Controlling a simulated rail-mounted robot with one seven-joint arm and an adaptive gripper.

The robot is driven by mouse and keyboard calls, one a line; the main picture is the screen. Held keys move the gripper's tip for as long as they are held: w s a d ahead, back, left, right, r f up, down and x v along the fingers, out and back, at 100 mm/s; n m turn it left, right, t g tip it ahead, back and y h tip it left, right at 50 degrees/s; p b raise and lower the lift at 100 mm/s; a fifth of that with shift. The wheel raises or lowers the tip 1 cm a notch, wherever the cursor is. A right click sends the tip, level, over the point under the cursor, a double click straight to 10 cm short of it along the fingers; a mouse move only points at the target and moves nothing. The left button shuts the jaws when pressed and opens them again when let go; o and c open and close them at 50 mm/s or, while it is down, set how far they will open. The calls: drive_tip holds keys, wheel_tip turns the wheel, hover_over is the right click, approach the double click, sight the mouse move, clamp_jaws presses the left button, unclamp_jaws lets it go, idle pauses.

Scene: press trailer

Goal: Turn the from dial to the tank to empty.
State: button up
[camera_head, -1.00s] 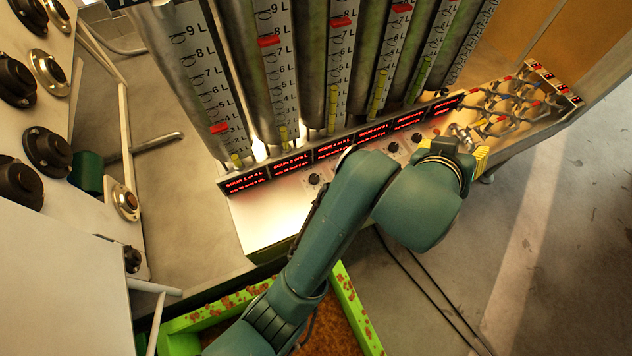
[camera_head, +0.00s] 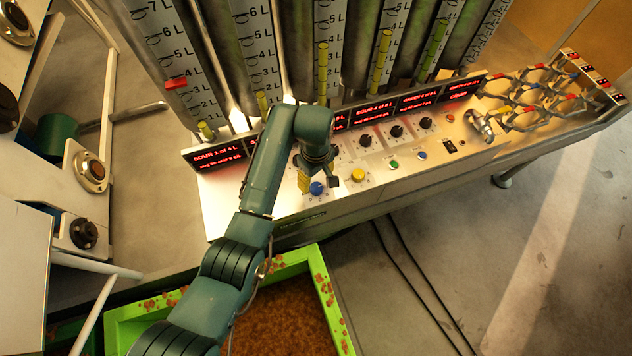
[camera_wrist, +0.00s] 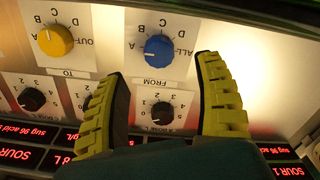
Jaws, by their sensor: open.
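The from dial is a blue knob (camera_wrist: 158,48) on the metal panel, labelled FROM, upside down in the wrist view, with positions A, B, C, D and ALL. Its pale mark appears to point toward A. The blue knob also shows in the head view (camera_head: 317,188). My gripper (camera_wrist: 160,72) is open, its yellow ribbed fingers spread either side of the space just short of the blue knob. Nothing is between the pads that I see gripped. In the head view my gripper (camera_head: 316,180) hangs over the panel right by the blue knob; contact is not visible.
A yellow knob (camera_wrist: 55,40) labelled TO sits beside the blue one. Small black knobs (camera_wrist: 162,112) and red displays (camera_head: 217,156) line the panel behind. Tall graduated tubes (camera_head: 323,60) stand behind that. Valves (camera_head: 520,95) are at right; a green-rimmed bin (camera_head: 335,310) is below.

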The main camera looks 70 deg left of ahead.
sight(316, 187)
wheel_tip(316, 187, down, 6)
drive_tip(key=shift+f+b, duration=0.15)
drive_tip(key=shift+b, duration=0.25)
clamp_jaws()
